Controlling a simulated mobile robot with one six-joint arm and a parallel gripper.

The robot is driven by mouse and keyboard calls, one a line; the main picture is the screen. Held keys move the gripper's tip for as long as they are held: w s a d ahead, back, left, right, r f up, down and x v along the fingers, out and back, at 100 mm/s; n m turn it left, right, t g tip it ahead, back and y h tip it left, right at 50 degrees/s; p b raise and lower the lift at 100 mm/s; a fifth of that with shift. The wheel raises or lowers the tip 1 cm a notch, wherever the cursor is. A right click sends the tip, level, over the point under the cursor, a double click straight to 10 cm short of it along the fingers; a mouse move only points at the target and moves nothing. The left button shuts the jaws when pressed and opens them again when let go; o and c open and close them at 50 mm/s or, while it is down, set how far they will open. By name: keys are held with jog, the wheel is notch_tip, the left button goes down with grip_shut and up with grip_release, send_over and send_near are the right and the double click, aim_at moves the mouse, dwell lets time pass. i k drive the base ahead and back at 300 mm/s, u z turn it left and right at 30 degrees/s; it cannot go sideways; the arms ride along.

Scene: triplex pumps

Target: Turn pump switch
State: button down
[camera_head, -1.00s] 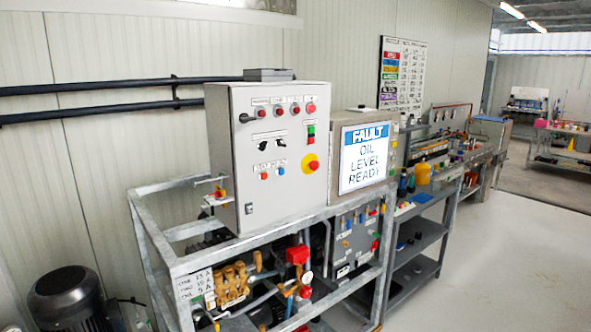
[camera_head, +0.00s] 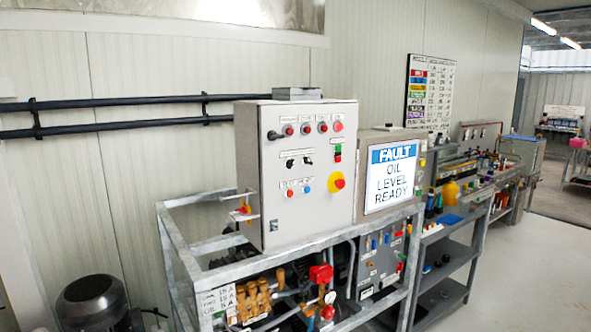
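A light grey control box (camera_head: 270,180) stands on a metal frame near the middle of the head view. Its front panel has a row of red buttons or lamps along the top. Below them are two small black rotary switches (camera_head: 299,162). Which control is the pump switch, I cannot tell. My gripper is not in view.
A screen (camera_head: 391,177) reading "FAULT OIL LEVEL READY" stands right of the box. The metal frame (camera_head: 190,250) holds brass pump parts (camera_head: 255,300) below. A dark motor (camera_head: 92,302) is at the lower left. Open floor (camera_head: 510,280) lies at the right.

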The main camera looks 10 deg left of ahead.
aim_at(290, 164)
jog(key=z, duration=0.55)
jog(key=k, duration=0.15)
jog(key=u, duration=2.75)
jog(key=i, duration=0.75)
